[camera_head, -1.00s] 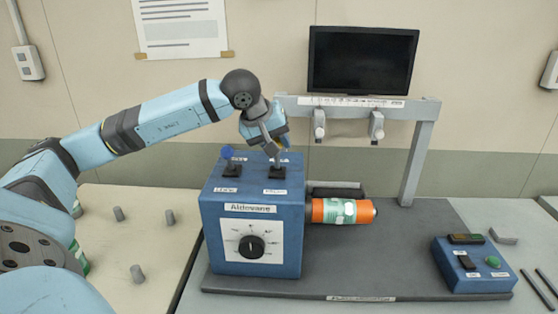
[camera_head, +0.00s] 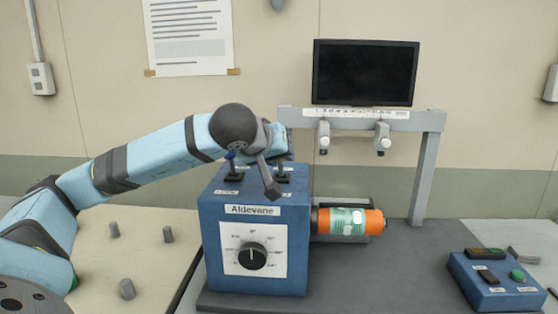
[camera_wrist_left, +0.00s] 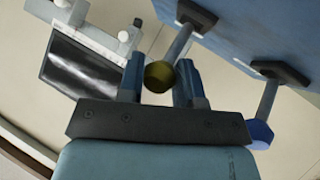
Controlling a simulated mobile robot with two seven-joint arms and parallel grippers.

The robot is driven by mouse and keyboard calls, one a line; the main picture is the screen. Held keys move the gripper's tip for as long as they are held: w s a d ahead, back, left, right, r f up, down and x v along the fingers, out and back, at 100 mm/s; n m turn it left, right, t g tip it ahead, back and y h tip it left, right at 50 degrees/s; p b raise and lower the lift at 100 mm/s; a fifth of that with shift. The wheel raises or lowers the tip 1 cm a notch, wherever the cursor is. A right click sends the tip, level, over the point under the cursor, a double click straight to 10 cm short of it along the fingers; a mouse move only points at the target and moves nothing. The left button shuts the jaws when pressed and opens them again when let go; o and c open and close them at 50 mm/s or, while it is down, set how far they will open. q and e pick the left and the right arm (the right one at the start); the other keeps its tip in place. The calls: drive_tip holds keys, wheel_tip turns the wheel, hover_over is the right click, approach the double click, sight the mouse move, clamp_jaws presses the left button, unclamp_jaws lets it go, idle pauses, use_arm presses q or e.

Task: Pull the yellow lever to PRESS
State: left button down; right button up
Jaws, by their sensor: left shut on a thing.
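The yellow lever stands on top of the blue machine box (camera_head: 250,211). In the head view my left gripper (camera_head: 282,158) covers its knob; only its dark base and lower stem (camera_head: 282,174) show. In the left wrist view the yellow knob (camera_wrist_left: 158,76) sits between the two fingers of my left gripper (camera_wrist_left: 160,80), which is shut on it. A lever with a blue knob (camera_head: 230,156) stands to the left on the same box; it also shows in the left wrist view (camera_wrist_left: 260,133). Labels near the levers are too small to read. My right gripper is not in view.
A dial (camera_head: 253,256) is on the box front. An orange and green roll (camera_head: 350,221) extends from its right side. A grey frame (camera_head: 431,170) with a black screen (camera_head: 365,72) stands behind. A blue button box (camera_head: 497,281) sits at right.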

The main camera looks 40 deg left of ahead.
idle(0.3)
use_arm(q)
drive_tip(key=c, duration=0.8)
unclamp_jaws()
drive_tip(key=shift+d, duration=0.1)
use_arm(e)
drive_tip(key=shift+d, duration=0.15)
use_arm(q)
drive_tip(key=p+v, duration=0.1)
drive_tip(key=v, duration=1.2)
drive_tip(key=shift+s+r, duration=0.3)
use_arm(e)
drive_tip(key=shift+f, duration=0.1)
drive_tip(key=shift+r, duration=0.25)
